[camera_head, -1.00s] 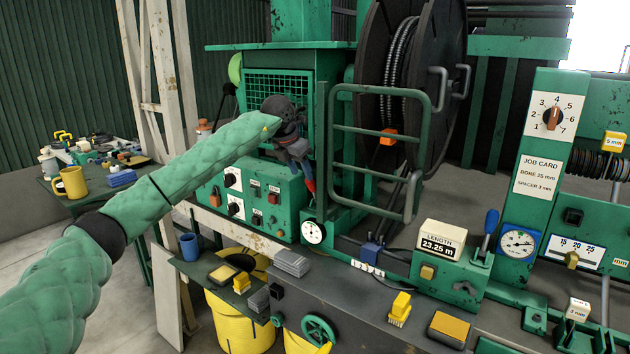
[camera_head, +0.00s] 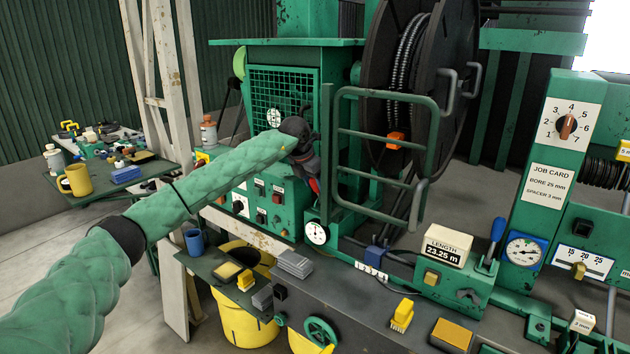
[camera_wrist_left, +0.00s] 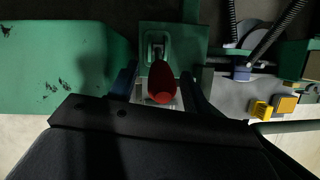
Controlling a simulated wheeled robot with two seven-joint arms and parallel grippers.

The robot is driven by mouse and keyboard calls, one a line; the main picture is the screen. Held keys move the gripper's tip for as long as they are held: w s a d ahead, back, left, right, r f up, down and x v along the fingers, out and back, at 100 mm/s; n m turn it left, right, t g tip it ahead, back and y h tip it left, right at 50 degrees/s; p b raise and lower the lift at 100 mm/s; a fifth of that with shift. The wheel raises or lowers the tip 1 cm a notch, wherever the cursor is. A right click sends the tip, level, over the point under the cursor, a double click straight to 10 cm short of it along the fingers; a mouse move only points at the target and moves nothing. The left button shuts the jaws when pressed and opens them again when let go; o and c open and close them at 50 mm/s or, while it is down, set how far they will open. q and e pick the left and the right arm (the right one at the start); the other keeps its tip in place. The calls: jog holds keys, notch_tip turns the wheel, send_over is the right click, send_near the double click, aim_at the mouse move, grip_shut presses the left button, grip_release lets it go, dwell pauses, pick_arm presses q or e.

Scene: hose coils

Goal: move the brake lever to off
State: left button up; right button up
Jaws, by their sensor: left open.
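A red handle (camera_head: 314,186) shows beside my left gripper (camera_head: 307,168) at the right edge of the green control box; I take it as the brake lever. In the left wrist view the red knob (camera_wrist_left: 161,83) lies between the two dark fingers of my left gripper (camera_wrist_left: 160,92), over a slotted green plate (camera_wrist_left: 178,40). The gripper is open around the knob; contact cannot be told. My gripper hides part of the lever in the head view, and I can read no off mark. My right gripper is not in view.
A green tubular guard (camera_head: 385,150) stands just right of the gripper, before the black reel (camera_head: 455,70). The control box (camera_head: 262,205) with knobs is left and below. A round dial (camera_head: 316,233) sits under the lever. A blue-handled lever (camera_head: 497,230) stands farther right.

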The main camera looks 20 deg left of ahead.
pick_arm(q)
jog(key=shift+d+f, duration=0.1)
jog(key=shift+f, duration=0.3)
jog(key=shift+w, duration=0.1)
grip_shut()
